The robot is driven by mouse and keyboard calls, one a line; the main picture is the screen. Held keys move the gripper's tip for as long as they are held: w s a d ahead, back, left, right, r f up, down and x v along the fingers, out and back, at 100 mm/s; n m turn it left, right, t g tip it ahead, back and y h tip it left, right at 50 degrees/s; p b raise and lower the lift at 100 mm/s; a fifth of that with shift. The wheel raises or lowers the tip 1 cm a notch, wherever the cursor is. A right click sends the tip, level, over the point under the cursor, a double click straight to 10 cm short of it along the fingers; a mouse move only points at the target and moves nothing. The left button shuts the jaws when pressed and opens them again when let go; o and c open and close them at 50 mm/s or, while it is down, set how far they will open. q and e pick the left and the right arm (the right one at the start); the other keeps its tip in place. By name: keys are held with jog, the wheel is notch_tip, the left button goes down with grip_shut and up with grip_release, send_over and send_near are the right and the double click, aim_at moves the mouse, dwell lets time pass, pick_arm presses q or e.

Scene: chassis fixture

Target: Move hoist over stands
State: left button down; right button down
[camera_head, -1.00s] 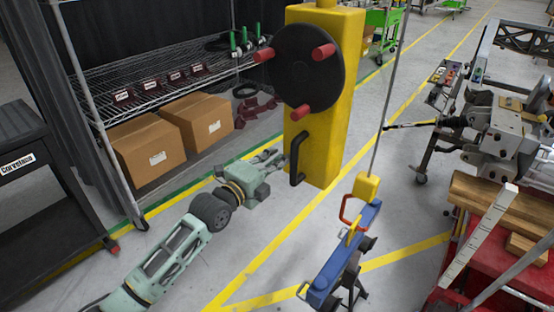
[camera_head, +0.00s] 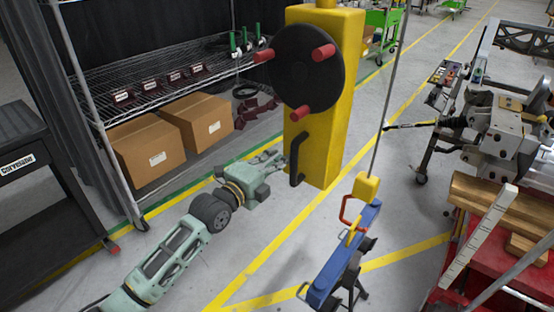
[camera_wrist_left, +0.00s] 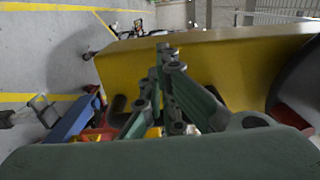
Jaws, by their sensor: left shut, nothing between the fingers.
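The yellow hoist body (camera_head: 340,150) hangs upright in the middle of the head view. It has a black disc with red knobs (camera_head: 293,70) and a black handle (camera_head: 296,162) low on its front. A cable to its right carries a yellow block (camera_head: 366,187) with a red hook. The hook holds a blue beam (camera_head: 347,252). My left gripper (camera_head: 277,158) is shut and empty just left of the handle, close to the hoist. In the left wrist view the gripper fingers (camera_wrist_left: 165,75) lie in front of the yellow hoist (camera_wrist_left: 210,65). Contact cannot be told. My right gripper is out of view.
A wire shelf (camera_head: 170,75) with cardboard boxes (camera_head: 148,150) stands behind on the left. A black cart (camera_head: 30,190) is at far left. A red bench (camera_head: 475,255) with wood and metal parts stands at right. Grey floor between is mostly clear.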

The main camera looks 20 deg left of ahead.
pick_arm(q)
jog(key=shift+w+a+f, duration=0.1)
jog(key=shift+a, duration=0.2)
jog(key=p+v, duration=0.4)
jog(key=v, duration=0.5)
dwell(0.5)
